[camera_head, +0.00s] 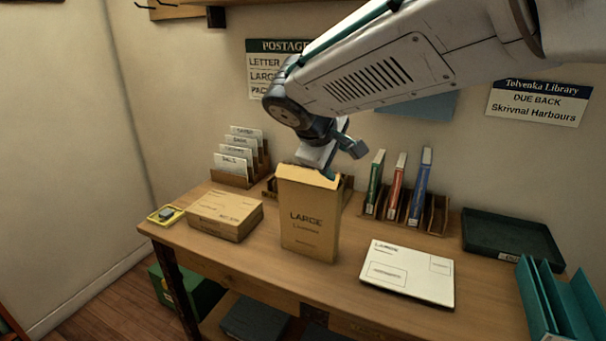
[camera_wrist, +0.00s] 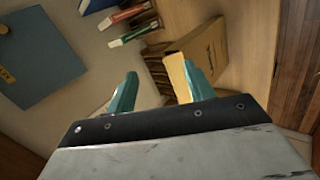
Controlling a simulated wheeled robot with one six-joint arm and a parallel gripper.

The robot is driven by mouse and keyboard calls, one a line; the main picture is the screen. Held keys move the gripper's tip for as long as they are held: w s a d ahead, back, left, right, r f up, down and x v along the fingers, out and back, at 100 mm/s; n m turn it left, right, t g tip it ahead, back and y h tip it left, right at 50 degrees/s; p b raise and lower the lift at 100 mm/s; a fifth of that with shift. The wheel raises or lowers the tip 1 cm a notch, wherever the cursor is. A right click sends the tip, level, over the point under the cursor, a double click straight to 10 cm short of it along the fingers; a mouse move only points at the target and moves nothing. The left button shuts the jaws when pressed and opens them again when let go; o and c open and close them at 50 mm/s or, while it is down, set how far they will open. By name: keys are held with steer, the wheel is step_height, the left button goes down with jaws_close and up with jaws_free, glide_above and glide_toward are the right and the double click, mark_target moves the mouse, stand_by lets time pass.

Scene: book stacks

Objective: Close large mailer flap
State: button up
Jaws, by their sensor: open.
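The large mailer (camera_head: 309,223) is a tan upright envelope marked LARGE, standing near the middle of the wooden table. Its paler flap (camera_head: 305,174) shows along the top edge, apparently not folded flat. My gripper (camera_head: 328,168) is just above and behind the mailer's top edge, and its fingertips are partly hidden. In the wrist view my gripper (camera_wrist: 160,78) shows two teal fingers apart with nothing clasped. There the mailer (camera_wrist: 207,52) lies beyond the right finger, and its pale flap (camera_wrist: 177,78) shows just left of that finger. I cannot tell whether they touch.
A cardboard parcel (camera_head: 225,215) and a yellow tray (camera_head: 165,215) are to the left. A white mailer (camera_head: 409,273) lies at the front right. A book rack (camera_head: 436,218) and a dark tray (camera_head: 511,238) stand behind. A card sorter (camera_head: 233,177) is at back left.

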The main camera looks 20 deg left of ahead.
steer(key=n+t+y, duration=0.1)
steer(key=n, duration=0.1)
glide_toward(306, 177)
steer(key=x, duration=0.8)
steer(key=shift+a+r, duration=0.1)
steer(key=c, duration=0.9)
